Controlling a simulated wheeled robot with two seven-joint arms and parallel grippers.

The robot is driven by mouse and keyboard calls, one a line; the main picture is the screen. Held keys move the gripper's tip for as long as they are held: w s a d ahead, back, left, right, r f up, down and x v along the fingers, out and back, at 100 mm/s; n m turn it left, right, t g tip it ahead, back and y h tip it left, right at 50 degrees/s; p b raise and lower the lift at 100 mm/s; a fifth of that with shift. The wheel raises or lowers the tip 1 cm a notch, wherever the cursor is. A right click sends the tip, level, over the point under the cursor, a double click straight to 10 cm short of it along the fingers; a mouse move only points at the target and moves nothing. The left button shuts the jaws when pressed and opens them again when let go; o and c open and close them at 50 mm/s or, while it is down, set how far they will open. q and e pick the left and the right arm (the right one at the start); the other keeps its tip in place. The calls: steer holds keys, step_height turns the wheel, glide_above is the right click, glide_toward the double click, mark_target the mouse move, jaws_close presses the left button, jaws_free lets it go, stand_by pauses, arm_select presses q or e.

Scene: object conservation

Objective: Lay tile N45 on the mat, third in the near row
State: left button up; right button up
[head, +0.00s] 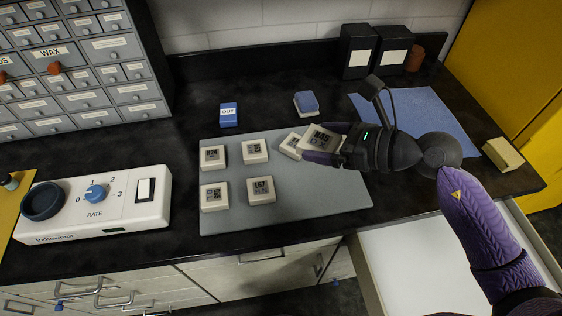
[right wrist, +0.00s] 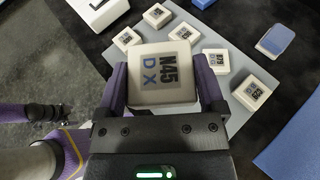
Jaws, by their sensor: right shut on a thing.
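My right gripper (head: 330,148) is shut on tile N45 (head: 321,137), a pale square tile. In the right wrist view tile N45 (right wrist: 165,72) shows its label, "N45" over "DX", between the two purple fingers. It appears held above the grey mat (head: 320,205), over the right part of the far row. The far row has three tiles: a left one (head: 212,156), a middle one (head: 254,151) and a right one (head: 291,145) partly hidden by N45. The near row has two, a left one (head: 214,197) and a second one (head: 261,190).
The mat right of the near row's second tile is bare. A blue OUT block (head: 228,114), a blue-topped block (head: 306,103) and a blue cloth (head: 430,115) lie behind. The RATE box (head: 95,205) stands left. An open drawer (head: 410,260) is at the front right.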

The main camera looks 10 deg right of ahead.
steer(key=t, duration=0.1)
glide_above(308, 188)
step_height(308, 188, down, 7)
steer(key=shift+m+h, duration=0.5)
step_height(308, 188, down, 11)
steer(key=b, duration=0.5)
steer(key=shift+f, duration=0.1)
arm_select(q)
steer(key=f, duration=0.5)
steer(key=shift+s+f, duration=0.1)
steer(key=shift+s, duration=0.1)
steer(key=shift+a+f, duration=0.1)
arm_select(e)
steer(key=o, duration=1)
steer(key=shift+b, duration=0.3)
steer(key=shift+c, duration=0.2)
steer(key=shift+o, duration=0.7)
steer(key=shift+r+p, duration=0.25)
steer(key=shift+p, duration=0.05)
arm_select(q)
steer(key=shift+r+p, duration=0.5)
steer(key=shift+r, duration=0.15)
arm_select(e)
steer(key=v, duration=1.2)
